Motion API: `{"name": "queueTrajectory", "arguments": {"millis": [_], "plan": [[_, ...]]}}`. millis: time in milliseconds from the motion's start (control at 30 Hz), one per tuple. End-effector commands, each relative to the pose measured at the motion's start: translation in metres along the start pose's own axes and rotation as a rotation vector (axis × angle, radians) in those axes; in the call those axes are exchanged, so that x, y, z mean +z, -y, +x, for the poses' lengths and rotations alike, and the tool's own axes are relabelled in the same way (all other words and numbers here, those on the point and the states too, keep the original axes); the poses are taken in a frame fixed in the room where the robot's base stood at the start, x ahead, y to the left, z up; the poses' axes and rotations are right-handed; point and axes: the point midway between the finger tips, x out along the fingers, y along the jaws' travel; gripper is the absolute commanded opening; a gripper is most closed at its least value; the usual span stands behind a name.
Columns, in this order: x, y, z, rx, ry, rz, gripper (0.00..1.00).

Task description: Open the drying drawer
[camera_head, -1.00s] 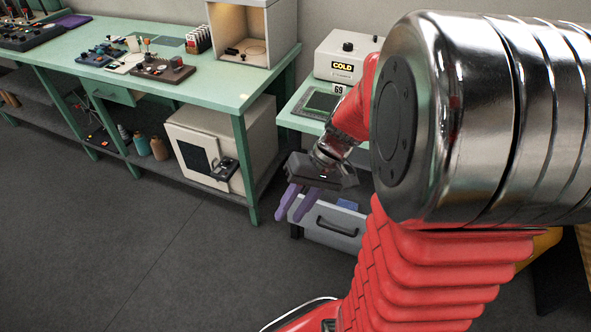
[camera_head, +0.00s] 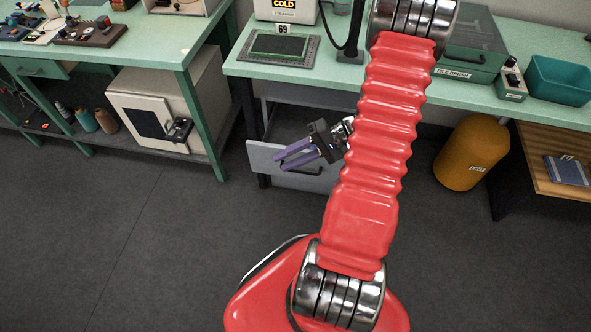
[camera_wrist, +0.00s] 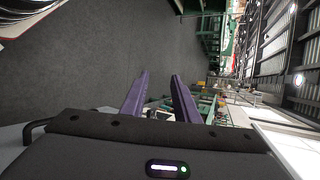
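The drying drawer (camera_head: 262,158) looks to be the grey drawer under the right-hand green bench in the head view. Its front stands out from a dark space under the bench top, so it looks at least partly pulled out. My gripper (camera_head: 280,160) has two purple fingers and overlaps the drawer front, hiding much of its dark handle. I cannot tell whether it touches. In the wrist view my gripper (camera_wrist: 160,78) has its fingers apart with nothing between them. A dark curved handle (camera_wrist: 35,128) on a grey surface shows at the left there, beside the gripper, not between the fingers.
The green bench (camera_head: 340,86) carries a COLD-labelled box (camera_head: 285,10), a cutting-mat-like panel (camera_head: 278,48) and a teal bin (camera_head: 560,80). A yellow drum (camera_head: 472,152) stands right of the drawer. A cream cabinet (camera_head: 150,115) is at the left. The front floor is clear.

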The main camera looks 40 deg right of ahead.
Motion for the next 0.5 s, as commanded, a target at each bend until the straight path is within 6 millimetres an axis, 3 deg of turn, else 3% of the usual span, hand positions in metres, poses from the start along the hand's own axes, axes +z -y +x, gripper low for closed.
{"name": "queueTrajectory", "arguments": {"millis": [500], "plan": [[-0.032,-0.112,-0.024,-0.312,-0.310,0.111,0.28]]}}
